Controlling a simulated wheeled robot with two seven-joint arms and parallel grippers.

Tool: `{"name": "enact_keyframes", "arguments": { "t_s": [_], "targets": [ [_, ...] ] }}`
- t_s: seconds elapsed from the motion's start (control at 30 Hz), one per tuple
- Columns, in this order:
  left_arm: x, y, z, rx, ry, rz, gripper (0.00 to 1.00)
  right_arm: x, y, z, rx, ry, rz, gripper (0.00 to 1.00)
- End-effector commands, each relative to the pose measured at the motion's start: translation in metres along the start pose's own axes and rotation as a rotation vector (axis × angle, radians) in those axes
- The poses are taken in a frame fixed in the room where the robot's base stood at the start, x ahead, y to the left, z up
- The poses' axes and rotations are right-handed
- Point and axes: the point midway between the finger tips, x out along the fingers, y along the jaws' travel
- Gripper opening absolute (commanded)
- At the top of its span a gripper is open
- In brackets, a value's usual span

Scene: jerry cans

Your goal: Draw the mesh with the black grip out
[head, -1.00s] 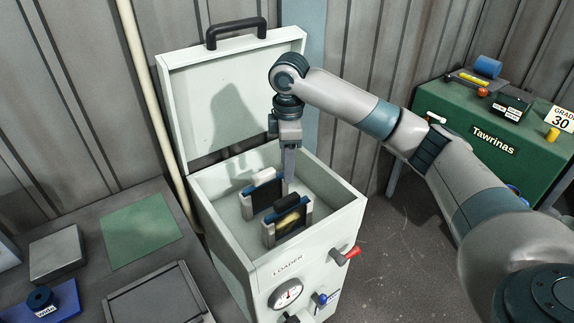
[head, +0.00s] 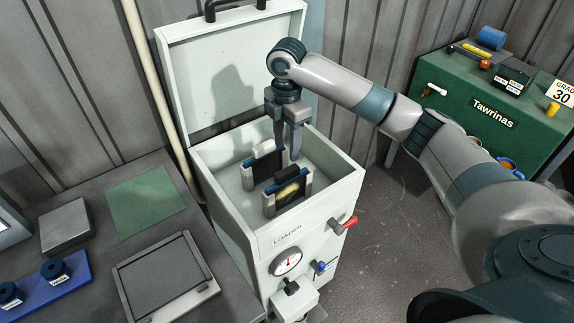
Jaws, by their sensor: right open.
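The mesh with the black grip (head: 288,173) stands upright in the open white loader box, nearer its front. It is a dark panel (head: 290,193) with a yellowish patch, in a blue and grey frame. A second mesh with a white grip (head: 262,147) stands just behind it, to the left. My right gripper (head: 287,156) points down into the box with its two fingers apart and nothing between them. Its fingertips show just above and behind the black grip; the exact gap is hard to tell. My left gripper is out of view.
The loader's lid (head: 228,70) stands open at the back, and its walls (head: 309,205) surround the meshes. A bench at left holds a green mat (head: 146,203), a framed tray (head: 206,278) and a blue rack (head: 45,288). A green cabinet (head: 470,115) stands at right.

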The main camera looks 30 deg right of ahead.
Motion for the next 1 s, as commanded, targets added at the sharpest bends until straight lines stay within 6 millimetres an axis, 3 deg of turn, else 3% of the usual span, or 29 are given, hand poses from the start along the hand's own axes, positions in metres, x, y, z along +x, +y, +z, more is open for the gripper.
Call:
{"name": "enact_keyframes", "arguments": {
  "t_s": [0.27, 1.0],
  "targets": [
    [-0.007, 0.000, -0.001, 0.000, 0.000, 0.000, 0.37, 0.026, -0.001, 0.000, 0.001, -0.001, -0.005, 0.44],
    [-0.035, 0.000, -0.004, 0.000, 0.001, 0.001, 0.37, 0.143, -0.001, 0.000, 0.002, -0.002, -0.003, 0.44]
  ]
}}
